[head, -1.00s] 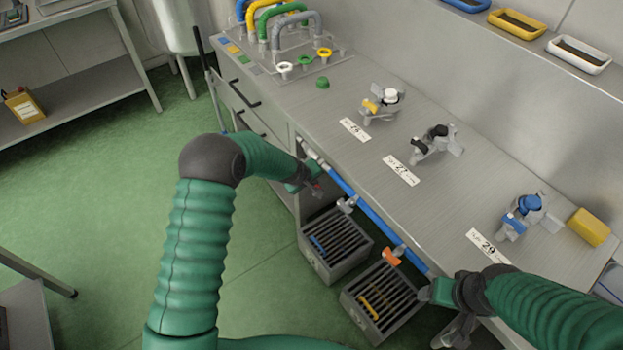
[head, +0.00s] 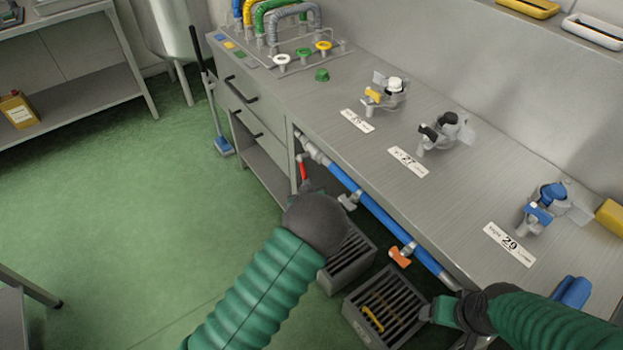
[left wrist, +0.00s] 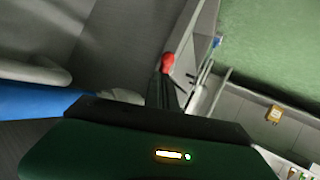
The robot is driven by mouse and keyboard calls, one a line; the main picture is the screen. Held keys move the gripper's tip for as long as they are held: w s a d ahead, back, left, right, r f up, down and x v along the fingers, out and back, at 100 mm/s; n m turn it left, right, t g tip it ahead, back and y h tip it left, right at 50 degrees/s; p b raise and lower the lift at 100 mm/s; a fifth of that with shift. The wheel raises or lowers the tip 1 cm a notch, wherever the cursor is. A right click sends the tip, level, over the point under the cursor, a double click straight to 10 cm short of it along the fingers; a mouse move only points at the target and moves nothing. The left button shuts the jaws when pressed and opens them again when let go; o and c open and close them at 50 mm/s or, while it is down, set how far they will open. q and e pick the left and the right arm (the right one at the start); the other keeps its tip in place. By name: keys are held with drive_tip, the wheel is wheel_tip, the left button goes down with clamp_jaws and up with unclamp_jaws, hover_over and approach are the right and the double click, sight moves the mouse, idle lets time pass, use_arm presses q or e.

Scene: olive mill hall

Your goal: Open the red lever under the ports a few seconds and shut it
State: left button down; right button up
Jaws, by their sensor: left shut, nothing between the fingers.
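The red lever (head: 303,168) sits at the left end of the pipe under the bench front edge and points downward. Its red end (left wrist: 168,62) shows in the left wrist view, just beyond my fingertips. My left gripper (head: 307,186) is shut and empty at the lever's lower end; my dark wrist hides most of it. Its dark fingers (left wrist: 164,88) show in the left wrist view; I cannot tell whether they touch the lever. White, green and yellow ringed ports (head: 303,53) stand on the bench top.
The blue pipe (head: 375,213) runs along the bench front, with an orange handle (head: 399,257) farther right. Slatted grey crates (head: 361,322) stand below. Several numbered taps, including a blue one (head: 545,203), stand on the bench.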

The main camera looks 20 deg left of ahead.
use_arm(q)
drive_tip(key=shift+w+a+f+t+y+b, duration=0.15)
drive_tip(key=shift+w+a+f+t+b, duration=0.15)
drive_tip(key=shift+a+f+b, duration=0.3)
drive_tip(key=shift+w+a+f+t+y+b, duration=0.15)
drive_tip(key=shift+w+a+f+t+b, duration=0.2)
drive_tip(key=shift+b, duration=0.3)
drive_tip(key=shift+w+a+r, duration=0.1)
drive_tip(key=shift+r, duration=0.15)
